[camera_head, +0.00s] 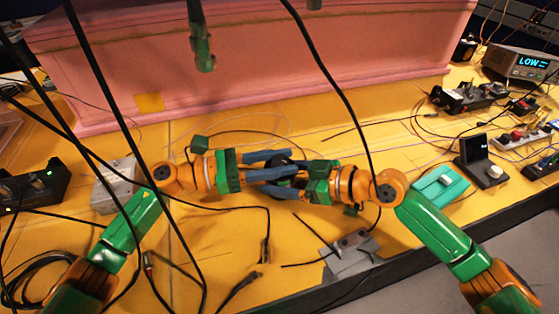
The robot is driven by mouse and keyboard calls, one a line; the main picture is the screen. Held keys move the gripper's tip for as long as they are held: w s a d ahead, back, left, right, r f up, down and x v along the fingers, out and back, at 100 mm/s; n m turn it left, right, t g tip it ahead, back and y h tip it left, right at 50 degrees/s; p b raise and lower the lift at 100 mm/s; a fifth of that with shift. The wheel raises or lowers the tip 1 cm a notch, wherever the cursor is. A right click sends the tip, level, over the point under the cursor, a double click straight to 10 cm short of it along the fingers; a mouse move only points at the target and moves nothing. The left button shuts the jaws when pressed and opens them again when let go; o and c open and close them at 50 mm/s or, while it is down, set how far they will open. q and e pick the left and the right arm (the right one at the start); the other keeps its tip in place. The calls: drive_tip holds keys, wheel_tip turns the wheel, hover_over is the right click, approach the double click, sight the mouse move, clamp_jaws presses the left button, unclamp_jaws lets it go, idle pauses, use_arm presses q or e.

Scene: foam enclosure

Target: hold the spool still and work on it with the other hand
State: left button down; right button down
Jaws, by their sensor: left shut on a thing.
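A small dark thing, which I take to be the spool (284,160), shows only in part between my two grippers near the middle of the yellow work surface. My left gripper (285,164) comes in from the left, with its blue-grey fingers shut on the spool. My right gripper (268,182) comes in from the right and faces the left one. Its fingers overlap the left fingers in this view, so their opening and any contact with the spool are unclear. The fingers hide most of the spool.
A pink foam block (250,60) stands along the back. Loose black cables cross the view and lie at front left. A grey metal bracket (348,254) lies near the front edge. A meter (522,64), a black stand (480,162) and a teal box (440,183) are at right.

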use_arm(q)
drive_tip(key=shift+w+m+g, duration=0.1)
drive_tip(key=shift+m+g, duration=1.3)
drive_tip(key=shift+g, duration=1.2)
drive_tip(key=shift+c, duration=2.3)
unclamp_jaws()
drive_tip(key=a, duration=0.6)
drive_tip(key=shift+w+a, duration=0.2)
drive_tip(key=shift+a, duration=0.55)
